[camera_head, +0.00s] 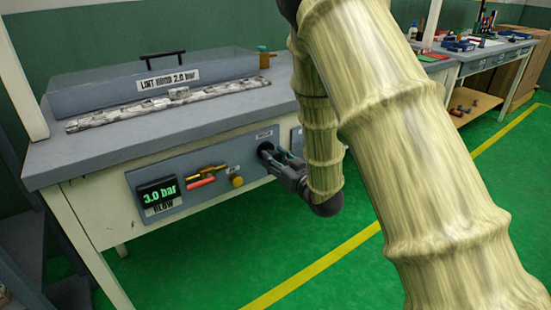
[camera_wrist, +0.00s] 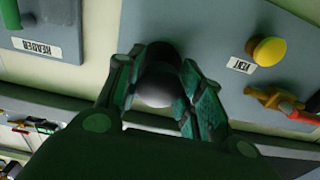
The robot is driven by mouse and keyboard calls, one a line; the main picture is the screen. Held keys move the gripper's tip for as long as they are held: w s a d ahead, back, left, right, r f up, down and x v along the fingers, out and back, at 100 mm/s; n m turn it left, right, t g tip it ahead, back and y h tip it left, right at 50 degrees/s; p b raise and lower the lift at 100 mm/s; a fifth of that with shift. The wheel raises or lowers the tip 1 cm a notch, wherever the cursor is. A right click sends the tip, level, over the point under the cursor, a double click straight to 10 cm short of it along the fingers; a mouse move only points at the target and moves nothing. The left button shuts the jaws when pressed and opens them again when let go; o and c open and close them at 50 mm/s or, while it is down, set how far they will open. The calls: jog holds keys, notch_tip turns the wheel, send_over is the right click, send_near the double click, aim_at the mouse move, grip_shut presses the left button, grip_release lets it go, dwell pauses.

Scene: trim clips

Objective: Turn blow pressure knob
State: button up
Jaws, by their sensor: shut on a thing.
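The dark round blow pressure knob (camera_wrist: 157,82) shows in the wrist view between my two fingers. My gripper (camera_head: 272,157) reaches the panel from the right in the head view and is shut on the knob. Its fingers (camera_wrist: 160,92) flank the knob in the wrist view.
A yellow vent button (camera_head: 237,181) and a brass valve with a red handle (camera_head: 203,180) sit left of the knob. A lint hood (camera_head: 150,75) labelled 2.0 bar stands on the bench (camera_head: 75,160). Another bench (camera_head: 480,50) with tools stands at the back right.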

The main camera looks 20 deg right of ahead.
jog(key=n, duration=0.7)
jog(key=shift+d, duration=0.1)
dwell(0.5)
jog(key=o, duration=1)
jog(key=v, duration=1.2)
